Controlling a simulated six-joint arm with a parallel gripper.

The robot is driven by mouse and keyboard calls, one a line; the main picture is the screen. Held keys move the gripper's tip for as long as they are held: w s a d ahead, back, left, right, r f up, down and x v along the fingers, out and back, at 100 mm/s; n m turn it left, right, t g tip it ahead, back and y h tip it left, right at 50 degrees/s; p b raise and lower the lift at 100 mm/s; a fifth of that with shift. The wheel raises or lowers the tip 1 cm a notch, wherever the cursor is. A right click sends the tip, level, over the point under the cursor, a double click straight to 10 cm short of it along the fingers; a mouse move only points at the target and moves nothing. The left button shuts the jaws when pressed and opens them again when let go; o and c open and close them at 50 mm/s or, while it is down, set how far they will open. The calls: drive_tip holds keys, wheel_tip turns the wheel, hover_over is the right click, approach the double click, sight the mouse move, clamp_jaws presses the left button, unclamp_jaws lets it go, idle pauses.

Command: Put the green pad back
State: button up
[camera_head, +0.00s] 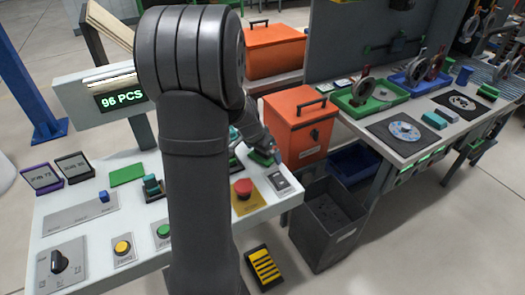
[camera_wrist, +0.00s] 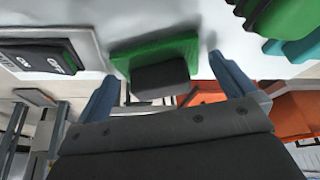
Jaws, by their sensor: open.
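A green pad (camera_wrist: 152,49) with a black block-shaped grip (camera_wrist: 160,78) shows in the wrist view, on or close to a white surface. My gripper (camera_wrist: 166,72) is open, with its two blue fingers apart on either side of the pad and its grip. I cannot tell whether the fingers touch it. In the head view a green piece (camera_head: 262,158) shows at the end of my arm, near the right rear edge of the white console; my arm hides much of that spot. A flat green plate (camera_head: 127,174) lies on the console's left part.
The white console (camera_head: 90,235) carries a red button (camera_head: 243,188), a yellow button (camera_head: 122,248) and a green button (camera_head: 164,230). An orange box (camera_head: 300,125) stands close behind the gripper. A grey bin (camera_head: 325,222) stands on the floor to the right.

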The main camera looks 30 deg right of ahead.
drive_tip(key=v, duration=1.2)
drive_tip(key=shift+s+f, duration=0.1)
drive_tip(key=x, duration=1.1)
drive_tip(key=shift+d+f, duration=0.1)
drive_tip(key=shift+f, duration=0.15)
drive_tip(key=shift+w+d+r, duration=0.1)
drive_tip(key=shift+w, duration=0.1)
drive_tip(key=shift+r, duration=1.3)
